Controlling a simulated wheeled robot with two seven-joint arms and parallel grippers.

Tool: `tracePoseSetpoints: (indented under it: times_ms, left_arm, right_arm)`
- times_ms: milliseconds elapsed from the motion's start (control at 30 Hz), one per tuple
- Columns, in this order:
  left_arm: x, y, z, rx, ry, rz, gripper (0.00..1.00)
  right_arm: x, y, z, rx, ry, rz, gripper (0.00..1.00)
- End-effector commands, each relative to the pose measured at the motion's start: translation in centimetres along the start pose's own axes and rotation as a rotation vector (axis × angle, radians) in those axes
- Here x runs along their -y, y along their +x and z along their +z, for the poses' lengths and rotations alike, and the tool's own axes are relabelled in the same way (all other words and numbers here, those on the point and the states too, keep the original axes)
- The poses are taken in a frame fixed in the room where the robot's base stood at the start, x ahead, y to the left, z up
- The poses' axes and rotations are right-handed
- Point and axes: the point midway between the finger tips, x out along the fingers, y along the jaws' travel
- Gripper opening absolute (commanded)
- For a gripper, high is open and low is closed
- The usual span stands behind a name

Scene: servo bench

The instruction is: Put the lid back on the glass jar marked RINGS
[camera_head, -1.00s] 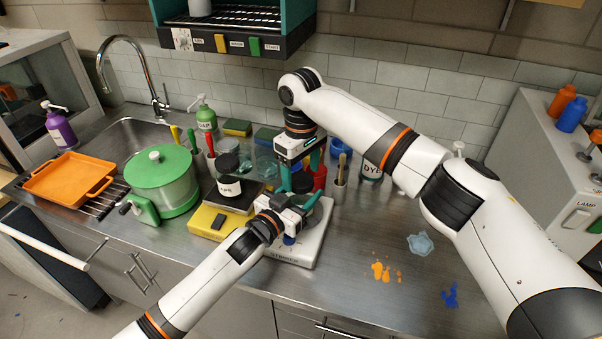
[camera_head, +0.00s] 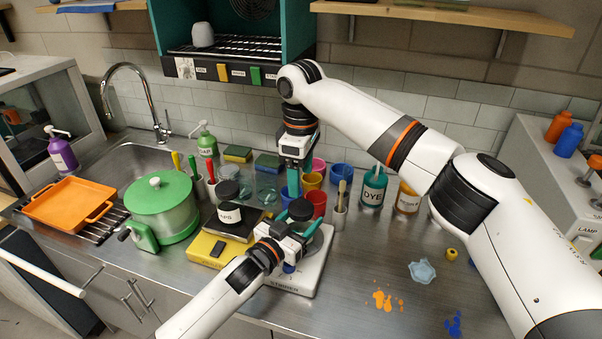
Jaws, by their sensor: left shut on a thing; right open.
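A black round lid (camera_head: 301,209) shows over the stirrer at the middle of the bench, just beyond my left gripper. It appears to rest on top of the glass jar, whose body and marking are mostly hidden behind the gripper; I cannot tell how well it is seated. My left gripper (camera_head: 307,229) is shut on the jar, low over the white stirrer (camera_head: 316,264). My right gripper (camera_head: 294,189) is open and points down, above and slightly behind the lid, apart from it.
A black-lidded jar (camera_head: 229,215) with a partly readable label stands on a dark plate to the left. Coloured cups (camera_head: 315,202), a brush holder (camera_head: 339,212) and a DYE bottle (camera_head: 373,187) stand close behind and right.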

Motion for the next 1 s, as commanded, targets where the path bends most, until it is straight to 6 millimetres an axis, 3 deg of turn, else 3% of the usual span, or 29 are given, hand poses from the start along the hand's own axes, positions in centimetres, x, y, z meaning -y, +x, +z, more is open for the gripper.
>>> tracePoseSetpoints:
  times_ms: [367,800,1000]
  left_arm:
    - [0.0,0.0,-0.1,-0.001,0.0,0.0,0.0]
    - [0.0,0.0,0.0,-0.001,0.0,0.0,0.0]
    - [0.0,0.0,0.0,-0.001,0.0,0.0,0.0]
  right_arm:
    - [0.0,0.2,0.0,-0.001,-0.009,0.001,0.7]
    - [0.0,6.2,-0.1,-0.004,-0.008,0.003,0.7]
    - [0.0,7.7,-0.1,-0.002,-0.007,0.002,0.7]
